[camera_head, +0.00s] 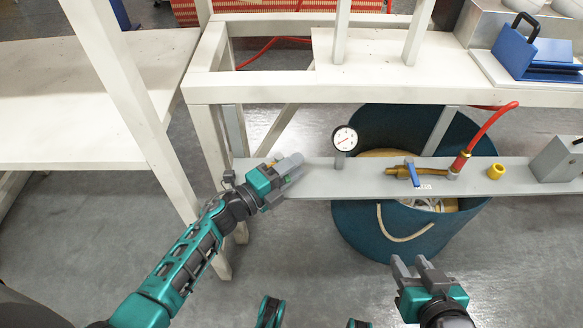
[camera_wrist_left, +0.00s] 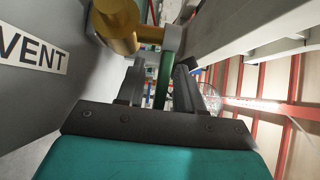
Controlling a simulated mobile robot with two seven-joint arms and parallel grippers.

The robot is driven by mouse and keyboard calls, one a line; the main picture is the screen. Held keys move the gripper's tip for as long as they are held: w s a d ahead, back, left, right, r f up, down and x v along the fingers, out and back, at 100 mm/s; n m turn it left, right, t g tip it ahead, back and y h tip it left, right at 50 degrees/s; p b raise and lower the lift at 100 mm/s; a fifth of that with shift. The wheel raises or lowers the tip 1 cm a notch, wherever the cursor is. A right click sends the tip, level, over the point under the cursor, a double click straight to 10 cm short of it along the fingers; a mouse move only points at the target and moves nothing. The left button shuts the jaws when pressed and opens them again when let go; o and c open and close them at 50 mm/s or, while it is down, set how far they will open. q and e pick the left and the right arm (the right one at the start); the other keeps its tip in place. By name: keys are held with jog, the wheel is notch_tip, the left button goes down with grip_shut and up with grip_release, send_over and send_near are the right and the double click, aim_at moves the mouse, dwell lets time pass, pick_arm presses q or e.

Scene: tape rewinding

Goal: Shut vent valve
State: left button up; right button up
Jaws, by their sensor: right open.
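The vent valve has a brass body (camera_wrist_left: 122,30) and a green lever (camera_wrist_left: 165,75) in the left wrist view, next to a "VENT" label (camera_wrist_left: 35,50). In the head view the valve is hidden by my left gripper (camera_head: 297,166), at the left end of the grey panel (camera_head: 320,183). In the left wrist view the green lever stands between the fingers of my left gripper (camera_wrist_left: 158,85); whether both fingers press on it is unclear. My right gripper (camera_head: 414,266) is open and empty, below and in front of the panel.
A pressure gauge (camera_head: 344,139), a brass valve with a blue lever (camera_head: 412,173), a red hose (camera_head: 490,130) and a brass fitting (camera_head: 496,171) sit along the panel. A blue bucket (camera_head: 385,240) stands beneath. A white frame (camera_head: 215,140) rises behind the left gripper.

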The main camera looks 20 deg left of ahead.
pick_arm(q)
grip_shut()
dwell(0.3)
jog(key=shift+a, duration=0.1)
jog(key=shift+s+a+m+g+h, duration=0.15)
jog(key=shift+a+m+g+h, duration=0.1)
jog(key=shift+m+g+h, duration=0.55)
jog(key=shift+s+a+f+m+g+h+b, duration=0.1)
jog(key=shift+s+a+m+g+h+b, duration=0.1)
jog(key=shift+m+g+h+b, duration=0.45)
jog(key=shift+s+m+g+h, duration=0.1)
jog(key=shift+m+g+h, duration=0.15)
jog(key=shift+h, duration=0.2)
jog(key=shift+g, duration=0.3)
